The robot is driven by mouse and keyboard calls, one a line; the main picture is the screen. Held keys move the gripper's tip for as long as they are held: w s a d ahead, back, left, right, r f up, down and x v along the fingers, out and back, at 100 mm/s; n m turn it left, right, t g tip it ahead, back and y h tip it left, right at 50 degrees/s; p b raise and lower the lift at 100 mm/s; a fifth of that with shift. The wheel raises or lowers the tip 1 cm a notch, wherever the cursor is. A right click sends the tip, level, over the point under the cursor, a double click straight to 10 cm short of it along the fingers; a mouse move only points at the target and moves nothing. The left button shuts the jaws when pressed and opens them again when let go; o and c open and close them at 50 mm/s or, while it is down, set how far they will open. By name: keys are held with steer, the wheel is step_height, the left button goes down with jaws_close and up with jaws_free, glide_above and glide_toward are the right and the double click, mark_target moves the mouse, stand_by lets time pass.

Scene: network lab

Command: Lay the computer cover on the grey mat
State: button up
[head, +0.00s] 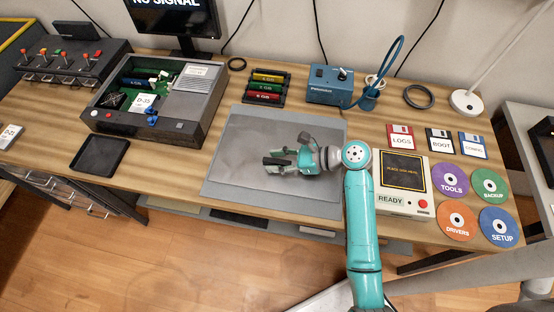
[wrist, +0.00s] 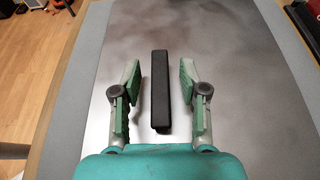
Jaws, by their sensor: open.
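The computer cover (head: 238,140) is a smudged grey metal panel. It lies flat on the grey mat (head: 218,180), whose paler border shows along the left and front edges. In the wrist view the cover (wrist: 225,60) fills the middle, with the mat (wrist: 92,45) beside it. A black bar handle (wrist: 160,90) stands on the cover. My gripper (head: 280,160) is over the cover, and in the wrist view its open fingers (wrist: 160,88) are on either side of the handle, with a gap on both sides. The open computer case (head: 150,105) stands to the left, its inner parts exposed.
A black tray (head: 100,154) lies left of the mat. A coloured module rack (head: 265,88) and a blue soldering station (head: 330,86) stand behind. A floppy drive unit (head: 403,185), floppies and discs (head: 490,184) lie to the right. The table's front edge is close to the mat.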

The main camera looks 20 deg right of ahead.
steer(key=v, duration=1)
steer(key=shift+s+d, duration=0.2)
steer(key=shift+d, duration=0.1)
steer(key=shift+s+d+r, duration=0.3)
steer(key=shift+s+d, duration=0.1)
steer(key=shift+d, duration=0.1)
